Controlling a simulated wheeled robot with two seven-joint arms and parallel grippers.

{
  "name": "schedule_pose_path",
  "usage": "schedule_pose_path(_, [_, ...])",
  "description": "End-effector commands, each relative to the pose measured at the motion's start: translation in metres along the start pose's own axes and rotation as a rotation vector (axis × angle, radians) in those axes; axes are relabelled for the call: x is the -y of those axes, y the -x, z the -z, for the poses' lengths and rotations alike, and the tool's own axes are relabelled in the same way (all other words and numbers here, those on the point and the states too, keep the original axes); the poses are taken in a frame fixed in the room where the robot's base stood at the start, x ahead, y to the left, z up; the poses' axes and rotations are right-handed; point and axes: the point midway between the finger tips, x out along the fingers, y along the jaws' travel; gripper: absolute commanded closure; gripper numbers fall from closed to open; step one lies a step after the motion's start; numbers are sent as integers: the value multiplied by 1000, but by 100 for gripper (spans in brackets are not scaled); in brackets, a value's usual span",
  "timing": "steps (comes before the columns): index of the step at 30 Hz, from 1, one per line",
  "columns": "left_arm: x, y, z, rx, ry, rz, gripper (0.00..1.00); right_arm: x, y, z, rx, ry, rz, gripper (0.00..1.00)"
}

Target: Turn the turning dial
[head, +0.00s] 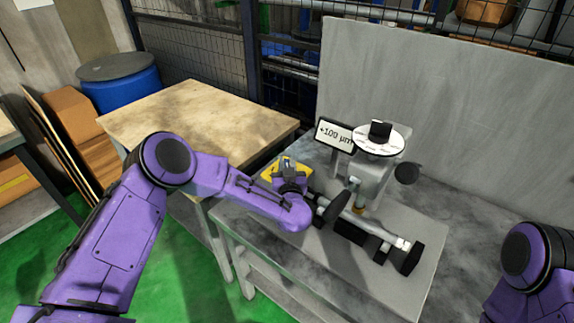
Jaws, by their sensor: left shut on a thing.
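A white disc with dark marks and a black block-shaped knob (380,131) sits on top of the grey grinder head; it looks like the turning dial. My left gripper (289,176) is to the left of it and apart from it, at a small yellow block (265,175) on the table's back left corner. The gripper is shut on a small grey part at this block; my wrist and the gripper hide most of it. My right arm shows only at the lower right edge, and its gripper is out of view.
A sign reading "+100 µm" (335,135) stands left of the dial. A grey panel (440,100) stands behind. A wooden table (205,115) is at left.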

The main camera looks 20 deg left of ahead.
Motion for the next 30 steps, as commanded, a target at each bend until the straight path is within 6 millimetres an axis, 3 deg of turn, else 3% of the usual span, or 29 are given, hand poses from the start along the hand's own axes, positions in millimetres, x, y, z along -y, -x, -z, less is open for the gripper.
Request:
schedule_pose_path(18, [2,-1,0,-2,-1,-380,100,1,-13,-5,0,0,0,100])
schedule_pose_path(30, [2,-1,0,-1,1,-466,100,2,-17,-7,0,0,0,100])
